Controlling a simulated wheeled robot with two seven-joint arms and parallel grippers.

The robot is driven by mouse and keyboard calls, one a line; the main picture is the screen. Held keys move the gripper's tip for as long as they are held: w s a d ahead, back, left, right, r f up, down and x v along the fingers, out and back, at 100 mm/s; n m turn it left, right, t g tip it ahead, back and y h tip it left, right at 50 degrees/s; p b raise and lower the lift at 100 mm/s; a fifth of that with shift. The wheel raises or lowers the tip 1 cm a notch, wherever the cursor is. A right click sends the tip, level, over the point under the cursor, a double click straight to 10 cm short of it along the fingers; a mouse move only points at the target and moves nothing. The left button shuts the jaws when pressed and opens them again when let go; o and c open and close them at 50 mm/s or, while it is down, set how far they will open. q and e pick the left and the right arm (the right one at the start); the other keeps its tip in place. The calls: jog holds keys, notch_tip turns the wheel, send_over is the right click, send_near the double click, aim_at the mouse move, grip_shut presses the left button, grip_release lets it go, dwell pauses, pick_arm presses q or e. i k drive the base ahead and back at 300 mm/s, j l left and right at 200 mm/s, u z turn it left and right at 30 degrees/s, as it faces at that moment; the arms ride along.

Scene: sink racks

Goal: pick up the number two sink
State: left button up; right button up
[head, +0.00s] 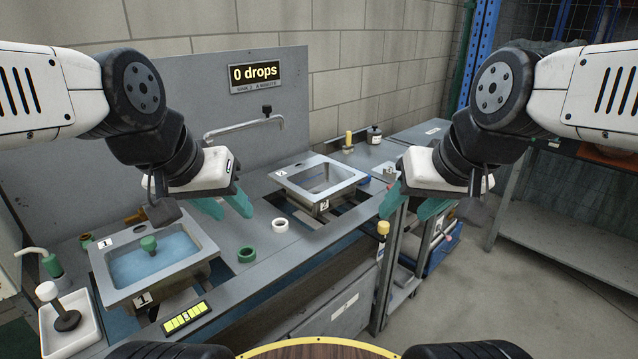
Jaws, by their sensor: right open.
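The number two sink (343,187) is a steel basin marked "2" on its rim and front. It sits empty, slightly tilted in look, over a cutout in the grey counter, right of centre. My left gripper (232,208) has teal fingers and hangs to the left of this sink, apart from it; how far its fingers are spread is unclear. My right gripper (408,208) has teal fingers, is open and empty, and hangs to the right of the sink, apart from it. The number one sink (205,240) holds blue water and a green-topped plunger-like item (148,244).
A green tape roll (247,254) and a white roll (280,225) lie on the counter (268,262) between the sinks. A faucet (245,124) rises behind. A dark bottle (374,135) stands at the back. A white tray (75,335) is front left. Floor is clear at right.

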aim_at(324, 183)
jog(key=i+l+z, duration=0.1)
jog(key=i+l, duration=0.6)
jog(key=i, duration=0.25)
jog(key=l+z, duration=0.05)
